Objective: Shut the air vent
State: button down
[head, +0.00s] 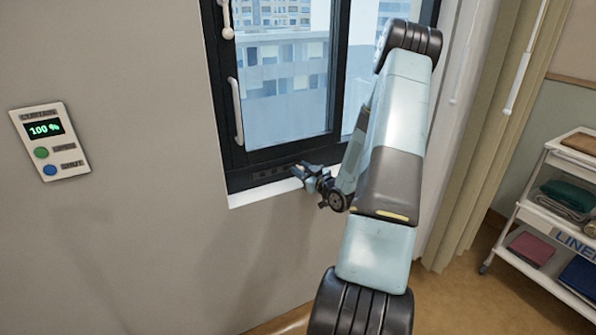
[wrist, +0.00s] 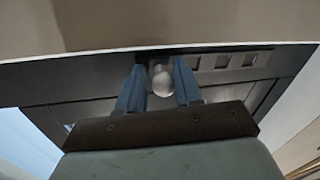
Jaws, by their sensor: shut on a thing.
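The air vent (head: 268,174) is a dark slotted strip low in the window frame, above the white sill. A pale round knob (wrist: 162,82) sits at the vent strip between the two blue fingers of my gripper (wrist: 160,68). My gripper is shut on this knob.
The window (head: 285,85) has a white handle (head: 236,110) on its left side. A wall panel (head: 48,141) reading 100 % with green and blue buttons is at the left. A curtain (head: 500,130) hangs right of my arm. A linen cart (head: 560,205) stands at far right.

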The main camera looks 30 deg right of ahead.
jog(key=shift+a, duration=0.5)
jog(key=c, duration=0.9)
grip_release()
jog(key=shift+a+y, duration=0.1)
jog(key=shift+y, duration=0.2)
jog(key=shift+c, duration=0.2)
jog(key=shift+s+d, duration=0.2)
jog(key=shift+s, duration=0.1)
jog(key=s+d, duration=0.2)
jog(key=s, duration=1.1)
jog(key=shift+d+f, duration=0.1)
